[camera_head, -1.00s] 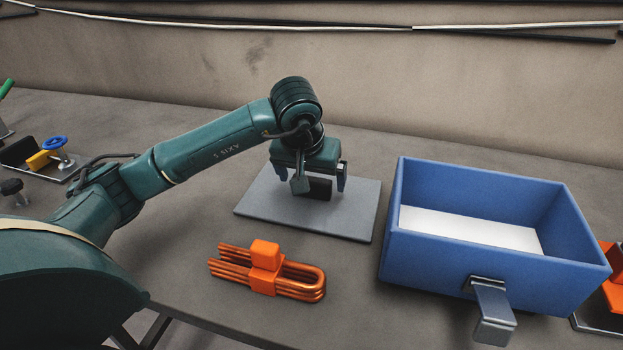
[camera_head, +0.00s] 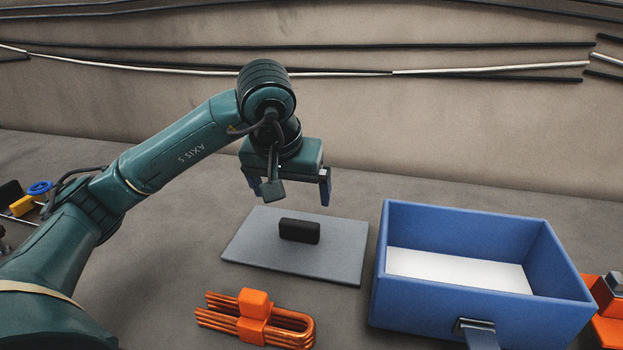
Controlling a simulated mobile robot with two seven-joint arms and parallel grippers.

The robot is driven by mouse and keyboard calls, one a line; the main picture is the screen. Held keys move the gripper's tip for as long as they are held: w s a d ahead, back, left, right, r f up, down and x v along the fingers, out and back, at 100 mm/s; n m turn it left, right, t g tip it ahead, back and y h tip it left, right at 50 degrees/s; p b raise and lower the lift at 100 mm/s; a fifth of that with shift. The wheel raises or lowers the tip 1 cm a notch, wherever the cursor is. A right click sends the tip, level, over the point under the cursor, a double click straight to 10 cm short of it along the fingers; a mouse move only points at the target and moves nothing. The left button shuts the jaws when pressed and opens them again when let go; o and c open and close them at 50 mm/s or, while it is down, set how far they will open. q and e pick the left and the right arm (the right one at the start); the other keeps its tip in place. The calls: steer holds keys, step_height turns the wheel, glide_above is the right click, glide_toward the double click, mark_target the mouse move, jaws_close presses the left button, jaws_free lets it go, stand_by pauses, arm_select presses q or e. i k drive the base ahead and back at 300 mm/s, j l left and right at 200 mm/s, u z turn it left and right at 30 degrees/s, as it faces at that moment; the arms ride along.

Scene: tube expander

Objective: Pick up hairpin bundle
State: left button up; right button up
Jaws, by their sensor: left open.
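The hairpin bundle (camera_head: 290,327) is a set of copper-coloured U-shaped rods with an orange block (camera_head: 253,316) clamped around it. It lies on the table at the lower middle of the head view, its rounded end to the right. My left gripper (camera_head: 290,200) is open and empty, pointing down above the back of a grey plate (camera_head: 340,267). It is behind the bundle and well above the table. A small black block (camera_head: 299,231) lies on the plate, below the gripper and apart from it.
A blue open box (camera_head: 470,308) with a white floor and a metal bracket (camera_head: 478,333) on its front stands to the right. An orange fixture (camera_head: 607,322) is at the right edge. A blue-wheeled, yellow device (camera_head: 24,203) is at far left. The wall is behind.

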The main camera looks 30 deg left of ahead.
mark_target(258, 314)
steer(key=k+l, duration=1.1)
steer(key=k, duration=0.2)
